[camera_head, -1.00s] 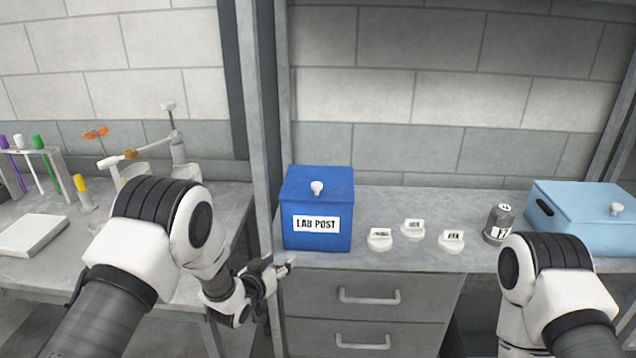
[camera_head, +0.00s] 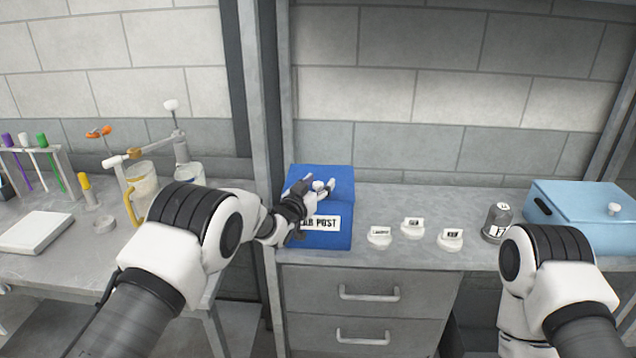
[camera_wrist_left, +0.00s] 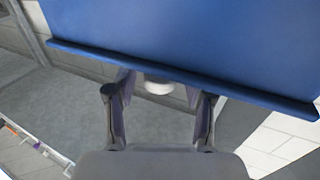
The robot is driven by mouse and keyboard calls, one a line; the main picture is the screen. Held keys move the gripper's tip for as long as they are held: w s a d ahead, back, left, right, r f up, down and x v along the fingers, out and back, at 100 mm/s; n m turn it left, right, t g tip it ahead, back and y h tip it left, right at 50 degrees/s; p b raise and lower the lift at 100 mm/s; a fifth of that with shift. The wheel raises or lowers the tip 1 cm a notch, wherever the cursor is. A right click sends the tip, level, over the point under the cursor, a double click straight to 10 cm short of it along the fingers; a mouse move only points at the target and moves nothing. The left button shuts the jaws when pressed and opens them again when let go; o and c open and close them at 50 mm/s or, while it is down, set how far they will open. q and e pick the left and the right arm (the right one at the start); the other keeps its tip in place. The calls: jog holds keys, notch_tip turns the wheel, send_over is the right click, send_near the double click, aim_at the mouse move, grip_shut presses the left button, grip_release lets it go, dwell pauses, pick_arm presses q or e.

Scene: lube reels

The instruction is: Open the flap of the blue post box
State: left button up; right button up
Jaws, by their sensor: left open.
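The blue post box (camera_head: 338,232) stands on the counter with a "LAB POST" label on its front, partly hidden by my left gripper. Its lid flap (camera_head: 338,176) looks shut, with a white knob (camera_head: 319,186) near the front edge. My left gripper (camera_head: 320,187) is open, its fingers on either side of the knob. In the left wrist view the blue flap (camera_wrist_left: 200,40) fills the top, and the knob (camera_wrist_left: 158,87) shows between the open fingers (camera_wrist_left: 158,95). I cannot tell whether the fingers touch it. My right gripper is not in view.
Several white labelled pieces (camera_head: 412,227) and a grey capped jar (camera_head: 497,222) stand right of the box. A light blue box (camera_head: 585,215) is at the far right. A metal post (camera_head: 262,130) rises just left of the post box. Labware crowds the left bench.

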pick_arm(q)
grip_shut()
jog(key=shift+w+r+g+p, duration=0.1)
jog(key=shift+r+g+p, duration=0.2)
jog(key=shift+r+p, duration=0.35)
jog(key=shift+w+r+g, duration=0.25)
jog(key=shift+r+g, duration=0.15)
jog(key=shift+r, duration=0.4)
jog(key=w+r+p, duration=0.2)
jog(key=w+r, duration=0.2)
jog(key=r, duration=0.2)
jog(key=shift+r+p, duration=0.25)
jog(key=shift+p, duration=0.05)
jog(key=shift+w, duration=0.1)
